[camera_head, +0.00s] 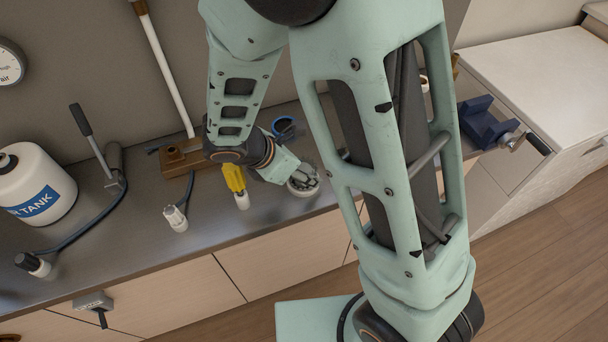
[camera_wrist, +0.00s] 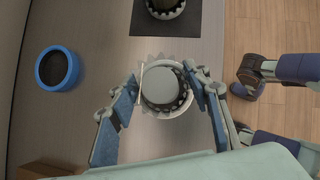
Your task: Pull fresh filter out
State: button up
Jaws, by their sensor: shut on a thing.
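A round pale piece (camera_wrist: 160,84) with a toothed rim is at the middle of the wrist view, over the grey counter. My gripper (camera_wrist: 161,77) has one blue-padded finger on each side of it and is shut on it. In the head view my gripper (camera_head: 300,177) is low at the counter's front edge, with the pale round piece (camera_head: 303,189) at its fingers. I cannot tell whether this piece is the fresh filter, its cap or its housing. The inside of the piece is partly hidden by the grey disc over it.
A blue ring with a dark middle (camera_wrist: 57,69) lies on the counter. Another toothed round piece (camera_wrist: 164,5) sits on a dark square. A yellow-topped fitting (camera_head: 235,179), a white-capped fitting (camera_head: 175,217) and a white tank (camera_head: 33,180) stand left. A blue vise (camera_head: 487,122) is at right.

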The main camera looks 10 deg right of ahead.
aim_at(303, 167)
jog(key=c, duration=0.4)
jog(key=shift+c, duration=0.2)
jog(key=shift+r+p, duration=0.55)
jog(key=shift+r, duration=0.15)
jog(key=shift+r+p, duration=2.6)
jog(key=shift+r, duration=0.45)
